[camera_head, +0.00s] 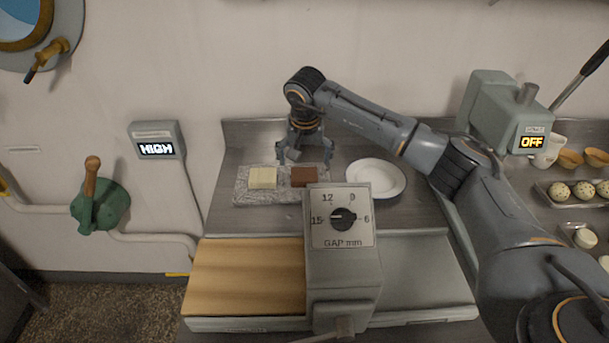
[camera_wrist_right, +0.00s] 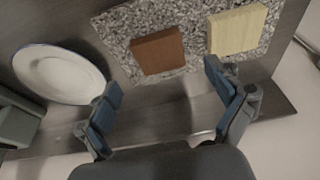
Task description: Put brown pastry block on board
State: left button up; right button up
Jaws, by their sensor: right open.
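The brown pastry block (camera_head: 304,177) lies on a speckled stone slab (camera_head: 284,196) on the metal counter, to the right of a cream block (camera_head: 263,177). In the right wrist view the brown block (camera_wrist_right: 158,51) lies ahead of the fingers, between their lines, untouched. My right gripper (camera_head: 301,152) is above the far side of the slab, pointing down, open and empty. It also shows in the wrist view (camera_wrist_right: 163,92). A wooden board (camera_head: 246,278) lies bare at the front left, left of the gap-dial housing. My left gripper is not in view.
A white plate (camera_head: 375,180) stands right of the slab. The gap-dial housing (camera_head: 342,260) rises between the board and a grey surface to its right. A grey machine reading OFF (camera_head: 505,110) stands at the back right.

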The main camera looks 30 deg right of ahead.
aim_at(304, 175)
jog(key=shift+w+f+p, duration=0.1)
jog(key=shift+f+p, duration=0.2)
jog(key=shift+f, duration=0.25)
jog(key=shift+p+x, duration=0.55)
jog(key=shift+x, duration=1.65)
